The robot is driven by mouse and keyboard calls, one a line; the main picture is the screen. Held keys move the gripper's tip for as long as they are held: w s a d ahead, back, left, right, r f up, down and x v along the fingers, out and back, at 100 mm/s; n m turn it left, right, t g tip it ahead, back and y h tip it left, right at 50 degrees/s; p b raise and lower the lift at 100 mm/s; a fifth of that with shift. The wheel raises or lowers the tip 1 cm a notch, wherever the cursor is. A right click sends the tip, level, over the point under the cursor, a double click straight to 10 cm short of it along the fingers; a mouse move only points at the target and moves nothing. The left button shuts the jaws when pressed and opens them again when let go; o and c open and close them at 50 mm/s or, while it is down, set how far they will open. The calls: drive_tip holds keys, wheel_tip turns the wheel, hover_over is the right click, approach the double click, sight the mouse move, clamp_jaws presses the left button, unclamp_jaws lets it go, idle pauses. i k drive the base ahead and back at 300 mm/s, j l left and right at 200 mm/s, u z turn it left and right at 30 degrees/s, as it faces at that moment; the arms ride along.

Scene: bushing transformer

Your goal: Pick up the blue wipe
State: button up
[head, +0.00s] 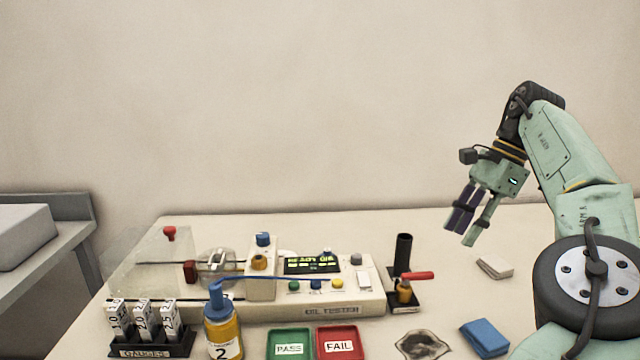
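The blue wipe (485,337) is a folded blue pad lying flat on the table near the bottom right of the head view. My gripper (461,234) is in the air above the table, up and slightly left of the blue wipe and apart from it. Its two fingers point down and to the left. A gap shows between the fingertips, and nothing is seen between them. My arm comes in from the right edge, and its large round joint is close to the right of the wipe.
A white folded wipe (495,267) lies behind the blue one. Green PASS (289,344) and red FAIL (340,343) trays, the oil tester (330,308), a black holder (403,280), an oil bottle (222,325) and gauges (143,322) fill the left.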

sight(485, 339)
drive_tip(key=k, duration=0.85)
